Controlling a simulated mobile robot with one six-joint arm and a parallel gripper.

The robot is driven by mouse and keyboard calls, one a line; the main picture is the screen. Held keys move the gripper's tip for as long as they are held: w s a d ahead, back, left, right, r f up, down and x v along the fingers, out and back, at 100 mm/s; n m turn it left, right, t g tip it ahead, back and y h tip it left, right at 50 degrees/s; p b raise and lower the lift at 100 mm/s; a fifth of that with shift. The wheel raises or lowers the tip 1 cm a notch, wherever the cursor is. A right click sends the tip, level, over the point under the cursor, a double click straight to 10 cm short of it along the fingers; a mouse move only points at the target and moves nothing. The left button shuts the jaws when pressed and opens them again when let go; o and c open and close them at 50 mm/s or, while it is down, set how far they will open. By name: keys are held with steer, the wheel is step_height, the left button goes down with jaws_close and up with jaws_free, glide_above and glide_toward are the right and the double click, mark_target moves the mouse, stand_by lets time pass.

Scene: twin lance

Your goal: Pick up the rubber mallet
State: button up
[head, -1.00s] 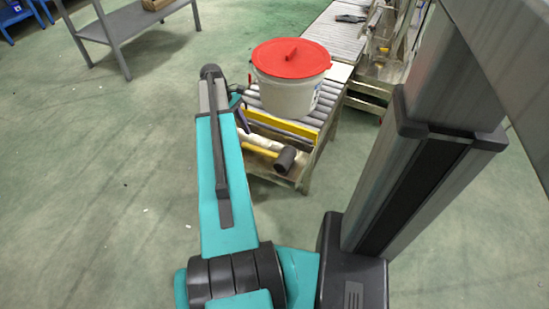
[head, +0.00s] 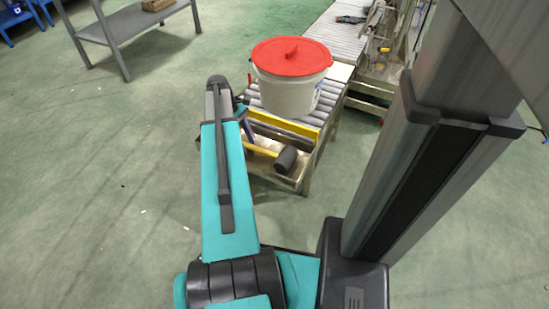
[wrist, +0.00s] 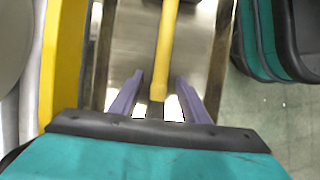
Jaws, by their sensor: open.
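The rubber mallet has a black head (head: 286,159) and a yellow handle (head: 262,150). It lies in a shallow tray (head: 308,172) on the near end of the roller stand in the head view. In the wrist view the yellow handle (wrist: 167,45) runs down from the top edge, and its end lies between the two purple fingers. My gripper (wrist: 159,80) is open, with a gap on each side of the handle. The mallet head does not show in the wrist view. My arm hides most of the gripper in the head view.
A white bucket with a red lid (head: 288,88) stands on the rollers behind the tray. A yellow bar (head: 285,124) crosses between them and shows close on the left in the wrist view (wrist: 62,60). A grey shelf (head: 130,22) stands far left.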

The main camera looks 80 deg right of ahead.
mark_target(246, 144)
steer(key=shift+c, duration=0.3)
jaws_close()
steer(key=shift+r, duration=0.15)
step_height(246, 144, up, 10)
steer(key=p, duration=0.4)
stand_by(0.7)
